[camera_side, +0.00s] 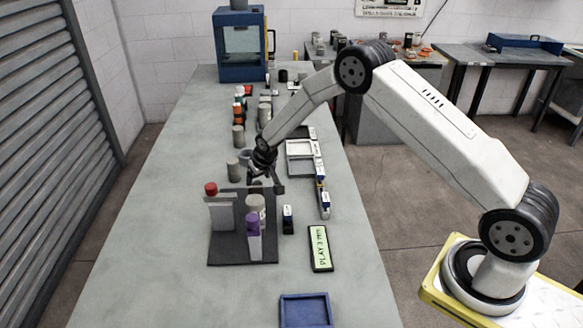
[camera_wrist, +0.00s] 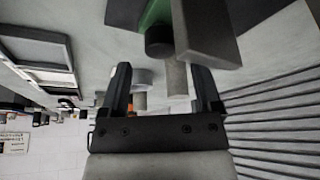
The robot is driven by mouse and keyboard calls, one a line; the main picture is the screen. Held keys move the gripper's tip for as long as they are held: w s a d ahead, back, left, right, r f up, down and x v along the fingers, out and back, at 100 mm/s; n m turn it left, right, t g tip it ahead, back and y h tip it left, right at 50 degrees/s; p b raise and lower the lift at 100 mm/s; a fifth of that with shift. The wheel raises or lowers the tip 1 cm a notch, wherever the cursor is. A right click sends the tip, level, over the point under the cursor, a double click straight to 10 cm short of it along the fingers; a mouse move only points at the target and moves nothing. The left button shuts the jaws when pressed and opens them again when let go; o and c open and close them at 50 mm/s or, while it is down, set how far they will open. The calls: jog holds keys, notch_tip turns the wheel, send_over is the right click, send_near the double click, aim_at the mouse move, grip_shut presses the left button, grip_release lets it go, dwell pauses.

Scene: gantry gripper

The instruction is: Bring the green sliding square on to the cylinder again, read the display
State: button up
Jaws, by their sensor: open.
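My gripper (camera_side: 266,187) is over the far edge of a dark base plate (camera_side: 228,256). In the wrist view my gripper (camera_wrist: 161,72) is open, with nothing clearly held. A pale cylinder (camera_side: 256,203) stands on the plate, between a red-topped upright (camera_side: 219,214) and a purple-topped upright (camera_side: 253,240). A green part (camera_wrist: 154,14) shows at the top of the wrist view, beyond the fingers, partly hidden by a dark round end and a grey block. I cannot make out a green square in the side view. The green display (camera_side: 320,247) begins with "PLAY"; its digits are unclear.
Several cylinders (camera_side: 238,136) line the table's left side behind the plate. A small dark block (camera_side: 288,219) and grey trays (camera_side: 300,156) are to the right. A blue tray (camera_side: 306,310) lies at the front. The front-left table is clear.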

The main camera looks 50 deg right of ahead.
jog(key=shift+x, duration=1.4)
jog(key=shift+c, duration=0.2)
grip_shut()
dwell(0.4)
